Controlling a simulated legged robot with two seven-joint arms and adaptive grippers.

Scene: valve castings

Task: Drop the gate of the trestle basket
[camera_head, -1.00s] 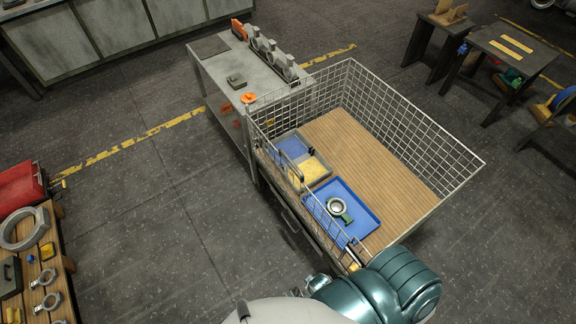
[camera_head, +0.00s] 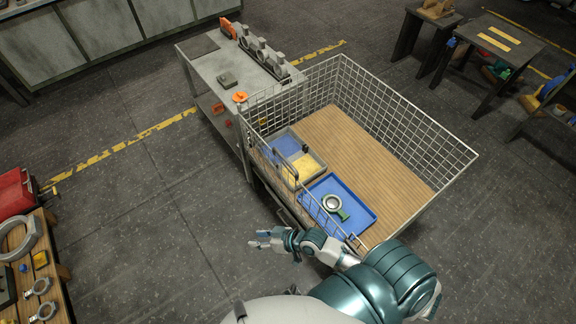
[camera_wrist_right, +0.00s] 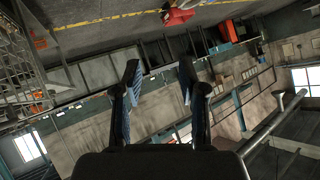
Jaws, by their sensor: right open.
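The trestle basket (camera_head: 408,125) is a wire-mesh bin with a wooden floor in the middle of the head view. Its gate (camera_head: 322,213) is on the near-left side, seen almost edge-on as thin wire bars. I cannot tell clearly how it is latched. My right gripper (camera_head: 258,239) is open and empty, outside the basket to the left of the gate and apart from it. In the right wrist view its two fingers (camera_wrist_right: 160,80) are spread with nothing between them. My left gripper is not in view.
A blue tray (camera_head: 362,207) with a green-and-white ring part and a divided bin (camera_head: 314,163) stand in the basket. A grey table (camera_head: 204,70) adjoins its far-left end. A wooden bench (camera_head: 58,282) stands at lower left. The floor between is clear.

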